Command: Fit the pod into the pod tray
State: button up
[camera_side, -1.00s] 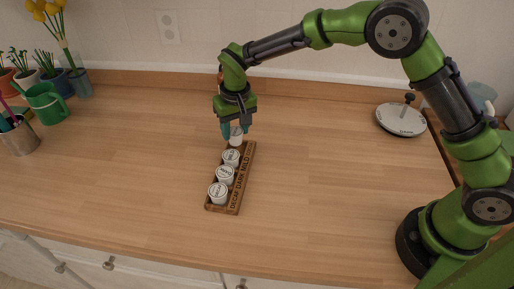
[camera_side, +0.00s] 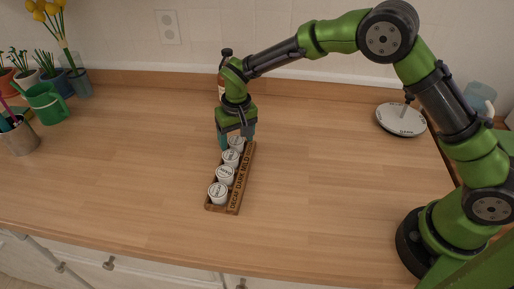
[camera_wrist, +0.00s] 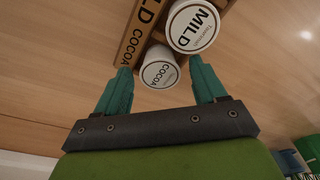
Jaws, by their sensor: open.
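The wooden pod tray (camera_side: 243,172) lies on the counter, with labels along its right side. The white COCOA pod (camera_side: 236,143) is at its far end, partly hidden by my gripper (camera_side: 237,140). In the wrist view the COCOA pod (camera_wrist: 160,74) stands upright-looking beside the tray's COCOA label, next to the MILD pod (camera_wrist: 194,28). My gripper (camera_wrist: 161,72) is open, with one teal finger on each side of the COCOA pod and gaps between. The pod's base is hidden, so I cannot tell how deep it sits.
More white pods (camera_side: 225,175) fill the nearer places of the tray. A dark-capped bottle (camera_side: 224,66) stands behind my gripper. A white round scale-like object (camera_side: 401,119) is at the right. Potted plants and a green can (camera_side: 47,104) are far left. The counter around the tray is clear.

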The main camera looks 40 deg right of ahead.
aim_at(239, 144)
jog(key=s+d+r+t+y, duration=0.1)
jog(key=s+d+r, duration=0.15)
jog(key=r, duration=0.75)
jog(key=s+d+r, duration=0.2)
jog(key=s+r, duration=0.2)
jog(key=r, duration=0.5)
jog(key=s+d+r+m+t, duration=0.1)
jog(key=s+d, duration=0.3)
jog(key=s, duration=0.6)
jog(key=s+d+r+m+t+y, duration=0.1)
jog(key=s+d+t, duration=0.2)
jog(key=s, duration=0.7)
jog(key=shift+s+d+r+t, duration=0.2)
jog(key=shift+d+t, duration=0.2)
jog(key=shift+d, duration=0.65)
